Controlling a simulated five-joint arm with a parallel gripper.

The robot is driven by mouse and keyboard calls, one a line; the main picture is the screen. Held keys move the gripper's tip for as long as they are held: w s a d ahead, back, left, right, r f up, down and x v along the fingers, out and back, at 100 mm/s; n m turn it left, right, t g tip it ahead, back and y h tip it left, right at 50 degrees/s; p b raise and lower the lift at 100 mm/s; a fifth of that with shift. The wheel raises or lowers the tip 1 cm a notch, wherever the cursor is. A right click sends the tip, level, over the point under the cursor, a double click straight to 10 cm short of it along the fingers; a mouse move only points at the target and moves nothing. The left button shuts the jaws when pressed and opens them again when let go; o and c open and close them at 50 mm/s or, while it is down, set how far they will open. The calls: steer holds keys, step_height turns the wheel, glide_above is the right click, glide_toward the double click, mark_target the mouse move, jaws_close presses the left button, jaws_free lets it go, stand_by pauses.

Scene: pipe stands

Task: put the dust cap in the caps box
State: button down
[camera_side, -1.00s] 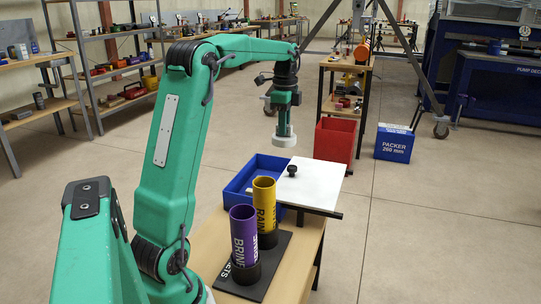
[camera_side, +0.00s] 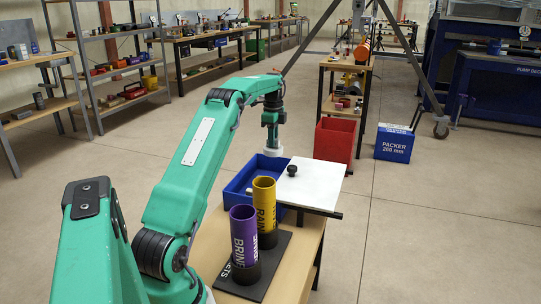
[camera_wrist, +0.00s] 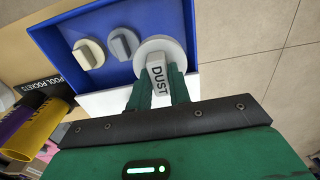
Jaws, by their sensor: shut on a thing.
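My gripper (camera_side: 272,138) is shut on the pale dust cap (camera_side: 273,152), gripping its grip block marked "DUST". In the wrist view my gripper (camera_wrist: 157,92) holds the dust cap (camera_wrist: 160,50) by that block, with its round white disc beyond. The blue caps box (camera_side: 233,190) stands on the wooden bench, and the cap appears over its far side. In the wrist view the caps box (camera_wrist: 140,18) holds a cream cap (camera_wrist: 89,54) and a grey cap (camera_wrist: 119,43). The held cap overlaps the box's edge in that view; its height above the box is hard to tell.
A purple pipe (camera_side: 244,235) and a yellow pipe (camera_side: 264,200) stand upright on a black base (camera_side: 275,268). A red bin (camera_side: 335,140) stands on the floor behind.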

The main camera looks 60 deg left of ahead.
mark_target(271, 164)
steer(key=shift+a+f, duration=0.7)
steer(key=shift+f, duration=2.55)
steer(key=shift+f, duration=0.1)
steer(key=shift+f, duration=2.35)
steer(key=shift+f, duration=0.15)
steer(key=c, duration=1.3)
jaws_free()
